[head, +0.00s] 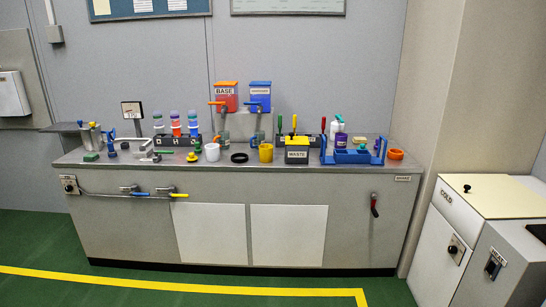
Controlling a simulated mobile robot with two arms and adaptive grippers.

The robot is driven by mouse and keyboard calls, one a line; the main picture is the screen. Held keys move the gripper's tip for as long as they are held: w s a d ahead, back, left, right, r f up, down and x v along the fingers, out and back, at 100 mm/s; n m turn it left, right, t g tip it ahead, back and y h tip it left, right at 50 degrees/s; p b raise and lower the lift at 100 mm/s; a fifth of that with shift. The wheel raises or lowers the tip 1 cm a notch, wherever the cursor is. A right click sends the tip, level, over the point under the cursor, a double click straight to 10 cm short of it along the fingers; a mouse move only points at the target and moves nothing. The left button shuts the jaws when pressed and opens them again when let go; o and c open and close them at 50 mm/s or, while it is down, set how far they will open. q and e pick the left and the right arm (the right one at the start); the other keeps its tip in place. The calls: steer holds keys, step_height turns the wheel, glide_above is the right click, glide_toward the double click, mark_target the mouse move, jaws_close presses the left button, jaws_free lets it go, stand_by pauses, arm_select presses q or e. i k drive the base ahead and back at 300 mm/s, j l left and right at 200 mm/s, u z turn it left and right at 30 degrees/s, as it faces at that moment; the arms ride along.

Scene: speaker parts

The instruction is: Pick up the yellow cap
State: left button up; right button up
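No thing in the head view is plain enough for me to name it surely as the yellow cap. A small yellow-topped item (198,146) stands near the middle left of the bench, close to a green item (192,156). A small yellow spot (92,124) shows at the bench's left end, by the sink fittings. A yellow cup (266,153) stands near the bench's front middle. A black box marked WASTE with a yellow top (297,141) stands to the right of it. Neither of my grippers is in view.
The long grey bench (130,164) holds many parts. Red BASE (226,97) and blue (260,95) dispensers stand at the back, a blue fixture (352,156) at the right. A COLD cabinet (448,235) stands far right. The green floor (200,300) before the bench is clear.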

mark_target(192, 158)
steer(key=i+u, duration=0.15)
steer(key=i, duration=0.3)
steer(key=i+l+u, duration=0.15)
steer(key=i, duration=0.3)
steer(key=i+l+u, duration=0.15)
steer(key=i, duration=0.3)
steer(key=i+l+u, duration=0.15)
steer(key=i, duration=0.3)
